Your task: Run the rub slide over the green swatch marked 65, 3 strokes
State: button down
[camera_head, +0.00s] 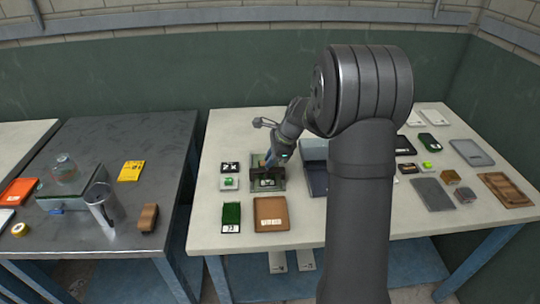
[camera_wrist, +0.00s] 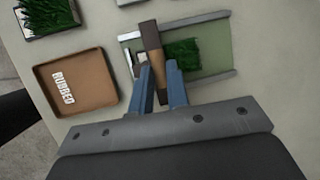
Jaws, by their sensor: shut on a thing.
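My gripper (camera_wrist: 160,92) is shut on the rub slide (camera_wrist: 151,42), a narrow brown block. The slide stands across the rub bed (camera_wrist: 212,83), a grey-green plate with raised metal rails. A green turf swatch (camera_wrist: 183,54) lies in the bed, just right of the slide. Its number cannot be read, and the slide and fingers hide part of it. In the head view, the bed (camera_head: 281,186) is near the front left of the pale table, under my gripper (camera_head: 267,166).
A brown tray marked RUBBED (camera_head: 270,207) lies in front of the bed. A dark green swatch (camera_head: 231,213) lies left of it, its tag apparently 23. Small tagged pieces (camera_head: 229,183) lie left of the bed. A dark tray (camera_head: 315,176) stands close on the right.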

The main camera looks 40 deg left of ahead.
jog(key=shift+s+d+f, duration=0.1)
jog(key=shift+s+d, duration=0.05)
jog(key=shift+s, duration=0.05)
jog(key=c, duration=1.4)
grip_release()
jog(key=shift+w+d+r, duration=0.1)
jog(key=shift+r, duration=0.25)
jog(key=v, duration=1.7)
jog(key=shift+f, duration=0.15)
jog(key=x, duration=1.7)
jog(key=shift+a+f, duration=0.15)
jog(key=shift+a, duration=0.05)
